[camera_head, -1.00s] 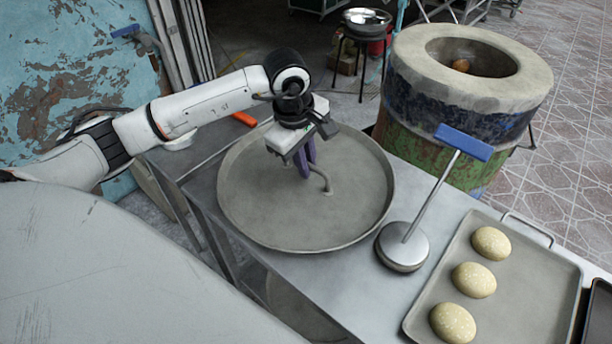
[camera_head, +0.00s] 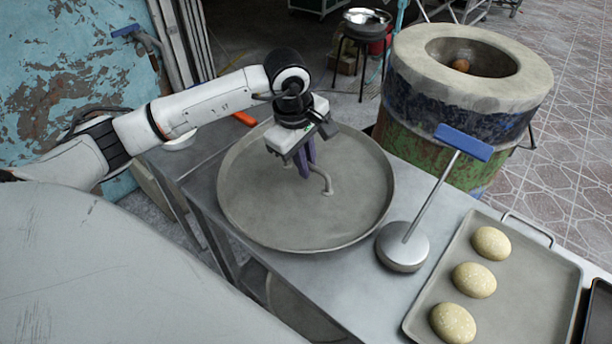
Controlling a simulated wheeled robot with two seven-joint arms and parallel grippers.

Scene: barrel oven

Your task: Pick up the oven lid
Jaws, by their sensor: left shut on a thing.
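The oven lid (camera_head: 270,215) is a wide round grey metal disc with a raised rim. It lies on the metal table (camera_head: 375,285), and a bent handle (camera_head: 327,180) stands up near its middle. My left gripper (camera_head: 304,170) points down over the lid and is shut on the handle; its fingers partly hide the grasped part. The barrel oven (camera_head: 460,110) stands behind the table on the right, its round top opening uncovered. My right gripper is not in view.
A press tool (camera_head: 403,247) with a blue T-handle stands right of the lid. Beyond it, a tray (camera_head: 535,290) holds three speckled dough balls (camera_head: 474,280). An orange-handled object (camera_head: 244,119) lies behind the lid. A stool with a pan (camera_head: 366,20) stands behind.

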